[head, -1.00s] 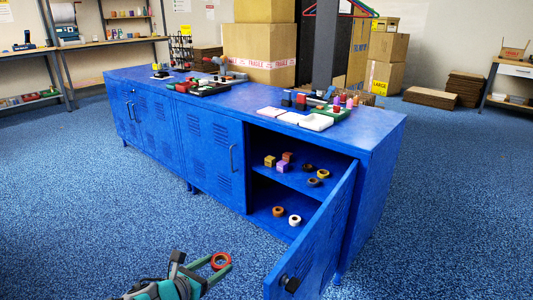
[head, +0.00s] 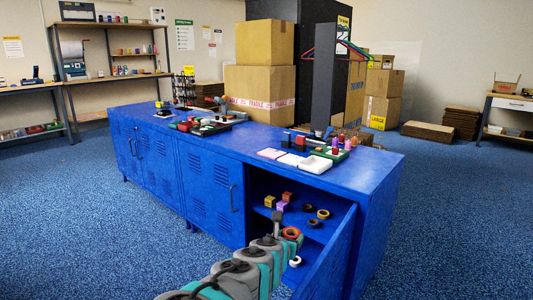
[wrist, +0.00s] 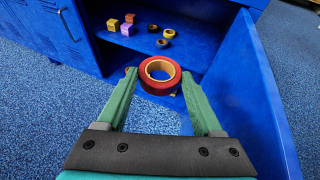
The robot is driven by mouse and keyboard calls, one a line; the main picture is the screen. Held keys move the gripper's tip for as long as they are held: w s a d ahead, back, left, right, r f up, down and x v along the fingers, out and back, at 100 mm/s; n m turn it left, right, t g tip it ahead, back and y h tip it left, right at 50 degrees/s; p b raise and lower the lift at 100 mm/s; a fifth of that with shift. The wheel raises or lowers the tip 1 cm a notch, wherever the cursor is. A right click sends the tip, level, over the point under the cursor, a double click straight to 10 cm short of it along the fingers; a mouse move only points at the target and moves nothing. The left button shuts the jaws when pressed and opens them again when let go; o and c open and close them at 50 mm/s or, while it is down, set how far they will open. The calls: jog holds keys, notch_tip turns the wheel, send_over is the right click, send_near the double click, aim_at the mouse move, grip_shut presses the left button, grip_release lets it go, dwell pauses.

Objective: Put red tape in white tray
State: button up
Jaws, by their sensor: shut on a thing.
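The red tape (wrist: 160,86) is a red roll with a tan core, held between the green fingertips of my gripper (wrist: 159,80) in the wrist view. In the head view the red tape (head: 291,232) and my gripper (head: 289,240) are in front of the open blue cabinet, lower than its top. The white tray (head: 314,164) appears to be the rimmed white piece on the cabinet top, right of flatter pale pieces. The gripper is apart from it.
The open cabinet door (head: 325,262) stands just right of my gripper. Inside, the shelf (head: 296,217) holds small blocks and several tape rolls. On the cabinet top, a dark post (head: 324,70) stands behind the pale pieces, and a green tray (head: 338,154) holds small coloured items.

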jog(key=w+d+r, duration=0.2)
jog(key=d+r, duration=0.4)
jog(key=d, duration=0.2)
jog(key=shift+d+y+p, duration=0.3)
jog(key=shift+d+p, duration=0.05)
jog(key=shift+p, duration=0.05)
